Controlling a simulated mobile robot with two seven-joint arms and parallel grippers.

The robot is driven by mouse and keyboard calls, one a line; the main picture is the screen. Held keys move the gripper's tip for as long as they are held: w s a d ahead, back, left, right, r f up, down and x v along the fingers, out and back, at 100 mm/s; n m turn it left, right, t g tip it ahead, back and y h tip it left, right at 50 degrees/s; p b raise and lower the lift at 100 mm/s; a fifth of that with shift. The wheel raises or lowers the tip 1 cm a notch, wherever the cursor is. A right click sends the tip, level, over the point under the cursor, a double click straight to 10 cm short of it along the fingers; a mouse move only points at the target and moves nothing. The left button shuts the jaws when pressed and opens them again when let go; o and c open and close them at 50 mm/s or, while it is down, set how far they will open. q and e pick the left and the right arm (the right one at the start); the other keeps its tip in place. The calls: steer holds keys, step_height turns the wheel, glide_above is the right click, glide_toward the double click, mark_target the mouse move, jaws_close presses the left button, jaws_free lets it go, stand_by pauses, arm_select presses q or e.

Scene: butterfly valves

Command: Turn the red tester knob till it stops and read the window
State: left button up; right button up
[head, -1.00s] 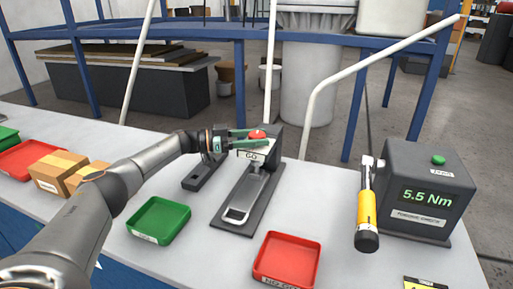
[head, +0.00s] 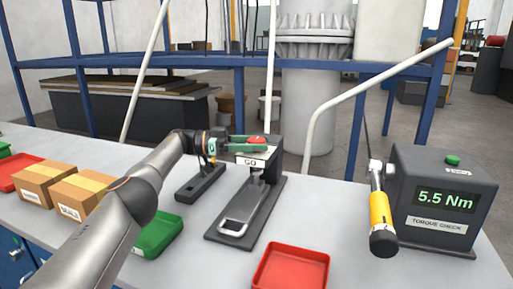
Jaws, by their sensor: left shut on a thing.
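The red tester knob (head: 257,140) sits on top of the dark tester (head: 267,152) in the middle of the bench. My left gripper (head: 255,143) reaches in from the left, and its green fingers are shut on the knob. Below the knob, the tester's white window (head: 252,162) reads "GO". A metal handle-like part (head: 240,217) lies on the tester's dark base plate. My right gripper is not in view.
A green tray (head: 160,236) and a red tray (head: 291,268) stand in front. A torque check box (head: 445,200) showing "5.5 Nm", with a yellow-handled tool (head: 381,215), stands right. Cardboard boxes (head: 82,195) are left, near my arm.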

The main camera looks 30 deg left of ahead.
arm_select(q)
steer(key=shift+w+r, duration=0.1)
steer(key=shift+r, duration=0.1)
steer(key=o, duration=1.4)
steer(key=shift+f, duration=0.15)
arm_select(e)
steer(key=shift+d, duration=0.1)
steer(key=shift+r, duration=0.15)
